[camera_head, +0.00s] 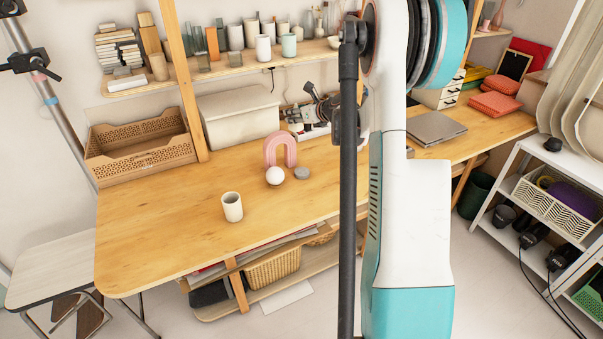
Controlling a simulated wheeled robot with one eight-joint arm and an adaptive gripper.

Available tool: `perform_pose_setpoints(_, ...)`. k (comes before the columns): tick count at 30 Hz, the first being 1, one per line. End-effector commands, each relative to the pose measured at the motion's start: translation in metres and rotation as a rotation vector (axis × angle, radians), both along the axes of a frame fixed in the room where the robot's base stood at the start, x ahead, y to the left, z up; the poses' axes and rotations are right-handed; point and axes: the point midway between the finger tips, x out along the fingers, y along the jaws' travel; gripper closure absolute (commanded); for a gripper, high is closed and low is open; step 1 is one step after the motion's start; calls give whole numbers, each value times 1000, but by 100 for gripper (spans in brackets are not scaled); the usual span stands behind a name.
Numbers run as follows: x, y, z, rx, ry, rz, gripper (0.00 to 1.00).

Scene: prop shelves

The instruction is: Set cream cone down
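I cannot make out a clear cream cone. A cream cup-like piece (232,207) stands upright on the wooden table (160,231), near its front edge; its top looks hollow, and I cannot tell whether it is the cone. A grey jointed mechanism, which looks like my gripper (298,119), shows at the back of the table, left of my arm. It is small and partly hidden by my arm, so I cannot tell whether its fingers are open or hold anything.
A pink arch (280,150), a white ball (275,175) and a grey stone-like piece (302,173) stand mid-table. A wooden crate (140,150) and a lidded white box (238,117) line the back. The table's left front is clear. My arm hides part of the table.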

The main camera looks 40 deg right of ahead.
Motion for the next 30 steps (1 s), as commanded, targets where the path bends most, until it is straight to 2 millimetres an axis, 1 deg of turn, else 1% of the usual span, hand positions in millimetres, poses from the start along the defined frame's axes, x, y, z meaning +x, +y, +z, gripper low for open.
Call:
perform_pose_setpoints(1, -2, -11, -1, 0, -1, -9, 91)
perform_pose_setpoints(3, -3, -19, -4, 0, -2, -13, 92)
perform_pose_setpoints(5, -3, -22, -9, 0, -2, -16, 92)
perform_pose_setpoints(7, -3, -24, -21, 0, -2, -17, 92)
perform_pose_setpoints(18, -3, -23, -111, -1, -2, -15, 92)
perform_pose_setpoints(22, -3, -23, -138, -1, -2, -15, 92)
perform_pose_setpoints(25, -4, -22, -152, -1, -2, -15, 92)
perform_pose_setpoints(30, -4, -23, -162, -1, -2, -15, 92)
